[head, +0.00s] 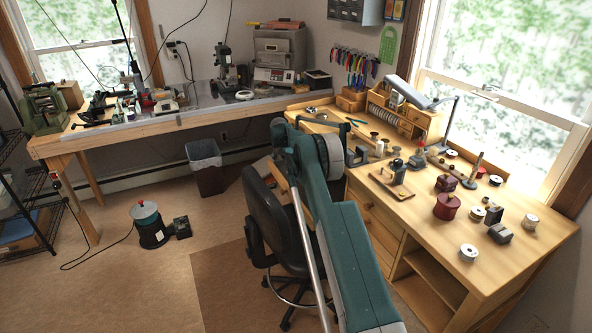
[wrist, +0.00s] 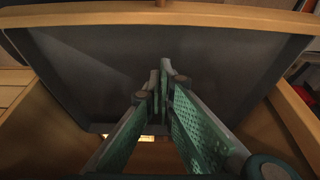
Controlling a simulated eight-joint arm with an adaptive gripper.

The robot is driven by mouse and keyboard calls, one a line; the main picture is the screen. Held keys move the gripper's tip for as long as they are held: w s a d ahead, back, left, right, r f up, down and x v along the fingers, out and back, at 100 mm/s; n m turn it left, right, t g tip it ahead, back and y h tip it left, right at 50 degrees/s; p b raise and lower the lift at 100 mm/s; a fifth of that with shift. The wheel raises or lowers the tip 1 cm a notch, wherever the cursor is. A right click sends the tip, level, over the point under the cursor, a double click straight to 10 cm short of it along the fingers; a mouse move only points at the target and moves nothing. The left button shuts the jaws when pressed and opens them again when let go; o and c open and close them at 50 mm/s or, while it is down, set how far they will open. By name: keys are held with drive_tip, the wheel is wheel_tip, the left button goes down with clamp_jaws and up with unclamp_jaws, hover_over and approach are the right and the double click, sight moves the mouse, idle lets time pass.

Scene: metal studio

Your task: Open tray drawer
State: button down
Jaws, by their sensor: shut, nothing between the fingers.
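The tray drawer shows in the wrist view as a dark grey panel with a pale wooden rim (wrist: 230,19) along the top of the picture. A small knob-like piece sits at the rim's middle, cut off by the picture's edge. My gripper (wrist: 164,74) has its green fingers together with nothing between them. The fingertips appear in front of the grey surface; I cannot tell whether they touch it. In the head view my teal arm reaches down over the chair to the wooden bench (head: 500,215). It hides the gripper and most of the drawer, with a wooden edge (head: 279,174) showing beside the arm.
A black office chair (head: 277,215) stands close to my arm at the bench front. Small tools, spools and a lamp (head: 412,92) crowd the bench top. Side drawers (head: 374,222) and open shelves are to the right. The floor at left has free room.

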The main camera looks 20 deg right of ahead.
drive_tip(key=b+x, duration=0.1)
drive_tip(key=x, duration=0.4)
drive_tip(key=shift+f, duration=0.25)
drive_tip(key=a, duration=0.2)
drive_tip(key=shift+a+r+b, duration=0.25)
drive_tip(key=shift+a+b, duration=0.05)
drive_tip(key=shift+a+f, duration=0.15)
drive_tip(key=shift+a, duration=0.55)
drive_tip(key=a, duration=0.9)
